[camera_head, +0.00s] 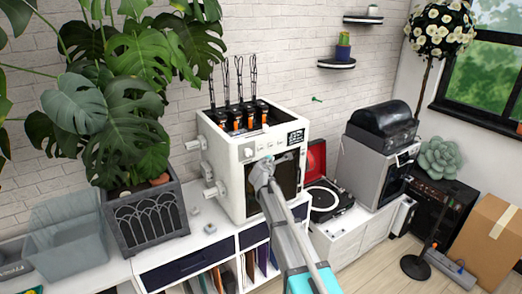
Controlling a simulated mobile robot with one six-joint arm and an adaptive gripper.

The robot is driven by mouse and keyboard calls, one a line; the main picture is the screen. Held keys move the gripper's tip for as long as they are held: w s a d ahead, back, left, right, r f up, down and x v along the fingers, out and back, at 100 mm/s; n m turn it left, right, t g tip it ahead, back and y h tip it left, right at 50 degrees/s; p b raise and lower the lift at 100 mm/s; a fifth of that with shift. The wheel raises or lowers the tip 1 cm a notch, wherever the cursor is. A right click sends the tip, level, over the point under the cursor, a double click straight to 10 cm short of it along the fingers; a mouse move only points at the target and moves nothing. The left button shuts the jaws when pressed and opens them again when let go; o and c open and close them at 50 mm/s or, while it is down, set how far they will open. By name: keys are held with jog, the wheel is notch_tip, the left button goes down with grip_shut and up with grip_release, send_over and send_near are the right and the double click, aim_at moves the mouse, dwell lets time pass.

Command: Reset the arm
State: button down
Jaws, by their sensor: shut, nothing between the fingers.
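My arm reaches up from the bottom edge, with teal and grey links. My gripper (262,172) is at its far end, in front of the dark front panel of a white box-shaped machine (232,190). The gripper is shut and holds nothing. It looks small, and I cannot tell whether it touches the machine. The arm's end hides part of the machine's front.
The machine stands on a white cabinet (205,245) beside a potted plant (150,215) and grey bins (68,235). A record player (328,200) and a silver appliance (372,170) stand to the right.

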jog(key=s+d+f+m+g+h+b, duration=0.1)
jog(key=s+d+f+m+g, duration=0.3)
jog(key=s+d+f+m, duration=0.25)
jog(key=s+d+f+m+g+h, duration=0.1)
jog(key=s+d+f+m+g, duration=0.3)
jog(key=s+d, duration=0.45)
jog(key=s+f+m+g+y, duration=0.1)
jog(key=s+m, duration=0.3)
jog(key=s, duration=0.4)
jog(key=s+d+f+m+g+y+b, duration=0.1)
jog(key=s+f+m+g+y, duration=0.1)
jog(key=s, duration=0.6)
jog(key=s+d+f+m+g+y, duration=0.1)
jog(key=s+f+m+g, duration=0.2)
jog(key=s+m, duration=0.3)
jog(key=shift+s+d+f+g+y, duration=0.25)
jog(key=shift+s+g, duration=0.35)
jog(key=shift+s, duration=0.6)
jog(key=shift+a, duration=0.1)
